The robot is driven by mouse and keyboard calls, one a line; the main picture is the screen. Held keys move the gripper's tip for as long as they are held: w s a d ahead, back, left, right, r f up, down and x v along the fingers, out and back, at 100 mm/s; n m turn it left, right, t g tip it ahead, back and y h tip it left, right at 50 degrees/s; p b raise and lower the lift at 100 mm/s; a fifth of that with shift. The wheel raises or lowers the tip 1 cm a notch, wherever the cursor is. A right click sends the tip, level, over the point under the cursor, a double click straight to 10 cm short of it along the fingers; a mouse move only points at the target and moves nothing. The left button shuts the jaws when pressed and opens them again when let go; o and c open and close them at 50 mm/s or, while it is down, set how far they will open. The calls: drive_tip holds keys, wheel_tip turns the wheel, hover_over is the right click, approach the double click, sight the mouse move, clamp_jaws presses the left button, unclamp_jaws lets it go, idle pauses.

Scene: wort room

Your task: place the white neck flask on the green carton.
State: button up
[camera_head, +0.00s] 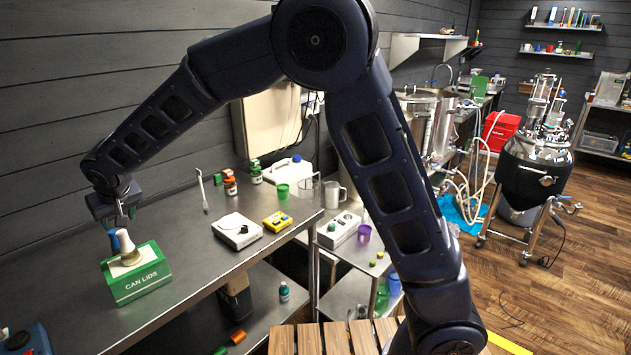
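The green carton (138,285), labelled "CAN LIDS", sits on the steel bench at the lower left. The white neck flask (127,246) stands neck up on top of the carton, with its wide base on a pale patch of the lid. My gripper (121,225) points down from the end of my arm at the flask's neck, just above the carton. Its fingers are small and dark here, with a blue part beside the neck. Whether they touch the neck or stand apart from it cannot be made out.
A white scale (237,231), a yellow device (277,221) and a green cup (283,191) stand on the bench to the right. Small bottles (230,184) stand at the wall. A blue object (25,342) is at the lower left corner. Bench between carton and scale is clear.

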drive_tip(key=w+d+r+m+h, duration=0.1)
drive_tip(key=w+d+r, duration=0.35)
drive_tip(key=d, duration=0.85)
drive_tip(key=w+d+r+m, duration=0.25)
drive_tip(key=w+d, duration=0.35)
drive_tip(key=d, duration=0.7)
drive_tip(key=w+d+r+m+h, duration=0.1)
drive_tip(key=w+d+r, duration=0.4)
drive_tip(key=d, duration=0.8)
drive_tip(key=s+d+m+h, duration=0.1)
drive_tip(key=s+d, duration=0.3)
drive_tip(key=d, duration=0.5)
drive_tip(key=s+d+m, duration=0.1)
drive_tip(key=s+d, duration=0.2)
drive_tip(key=d, duration=0.7)
drive_tip(key=s+d+m+h, duration=0.15)
drive_tip(key=s+d, duration=0.25)
drive_tip(key=d, duration=0.5)
drive_tip(key=s+d+f+m, duration=0.1)
drive_tip(key=s+d+f, duration=0.2)
drive_tip(key=s+d, duration=0.2)
drive_tip(key=s, duration=0.2)
drive_tip(key=shift+s+d+f, duration=0.25)
drive_tip(key=shift+s, duration=0.15)
